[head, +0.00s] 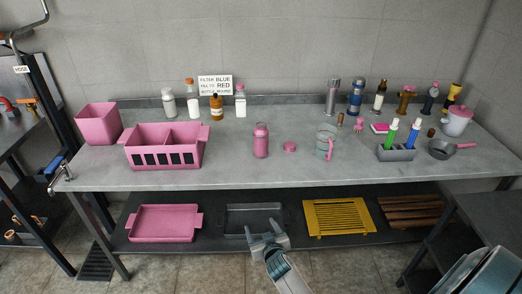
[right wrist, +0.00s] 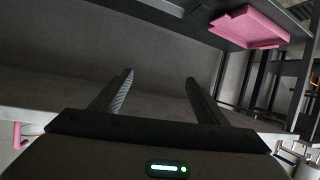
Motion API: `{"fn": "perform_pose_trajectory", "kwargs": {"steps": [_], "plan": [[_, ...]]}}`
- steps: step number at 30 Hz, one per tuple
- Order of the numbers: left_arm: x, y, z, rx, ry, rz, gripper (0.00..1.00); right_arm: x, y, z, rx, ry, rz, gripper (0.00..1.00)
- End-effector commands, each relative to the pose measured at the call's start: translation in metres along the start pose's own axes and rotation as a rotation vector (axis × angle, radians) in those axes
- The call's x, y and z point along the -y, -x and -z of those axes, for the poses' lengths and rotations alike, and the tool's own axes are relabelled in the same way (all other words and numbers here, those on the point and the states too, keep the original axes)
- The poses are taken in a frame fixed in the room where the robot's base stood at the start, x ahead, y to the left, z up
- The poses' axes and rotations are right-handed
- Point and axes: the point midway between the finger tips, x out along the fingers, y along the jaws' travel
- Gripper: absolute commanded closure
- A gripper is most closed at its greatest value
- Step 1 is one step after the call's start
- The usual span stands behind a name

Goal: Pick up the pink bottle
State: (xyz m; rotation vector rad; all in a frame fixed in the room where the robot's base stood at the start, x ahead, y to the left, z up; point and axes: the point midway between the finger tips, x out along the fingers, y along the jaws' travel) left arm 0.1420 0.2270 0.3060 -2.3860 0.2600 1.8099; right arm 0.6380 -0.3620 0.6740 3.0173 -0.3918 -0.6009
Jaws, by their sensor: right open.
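The pink bottle (head: 261,141) stands upright near the front middle of the grey counter in the head view, with a round pink lid-like piece (head: 289,147) lying to its right. My right gripper (head: 265,238) is low in front of the counter, below the bottle and apart from it. In the right wrist view its two fingers (right wrist: 155,90) are spread with nothing between them. The bottle cannot be made out in the wrist view. My left gripper is not in view.
A pink divided crate (head: 163,160) stands left of the bottle, and a clear jug with a pink handle (head: 325,142) stands to its right. The counter's front edge (head: 270,184) lies between my right gripper and the bottle. A lower shelf holds a pink tray (head: 162,237) and yellow rack (head: 338,231).

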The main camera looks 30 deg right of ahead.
Motion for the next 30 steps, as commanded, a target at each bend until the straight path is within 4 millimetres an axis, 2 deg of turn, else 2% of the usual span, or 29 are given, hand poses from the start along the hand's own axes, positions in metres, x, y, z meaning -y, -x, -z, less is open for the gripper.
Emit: {"fn": "perform_pose_trajectory", "kwargs": {"steps": [1, 3, 6, 10, 12, 15, 30], "plan": [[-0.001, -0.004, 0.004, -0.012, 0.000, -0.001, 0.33, -0.012, -0.005, 0.046, -0.080, -0.025, -0.029, 0.32], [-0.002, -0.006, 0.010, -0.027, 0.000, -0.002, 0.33, -0.028, -0.004, 0.097, -0.167, -0.052, -0.065, 0.32], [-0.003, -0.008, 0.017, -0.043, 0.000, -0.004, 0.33, -0.046, 0.003, 0.149, -0.259, -0.084, -0.103, 0.32], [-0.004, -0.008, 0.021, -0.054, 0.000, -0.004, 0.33, -0.059, 0.006, 0.190, -0.340, -0.106, -0.125, 0.32], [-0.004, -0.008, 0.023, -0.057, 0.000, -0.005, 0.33, -0.062, 0.008, 0.201, -0.363, -0.114, -0.130, 0.32], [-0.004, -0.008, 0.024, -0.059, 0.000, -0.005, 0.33, -0.065, 0.009, 0.207, -0.376, -0.116, -0.133, 0.32], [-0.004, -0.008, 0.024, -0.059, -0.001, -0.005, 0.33, -0.064, 0.010, 0.207, -0.375, -0.115, -0.134, 0.32]]}}
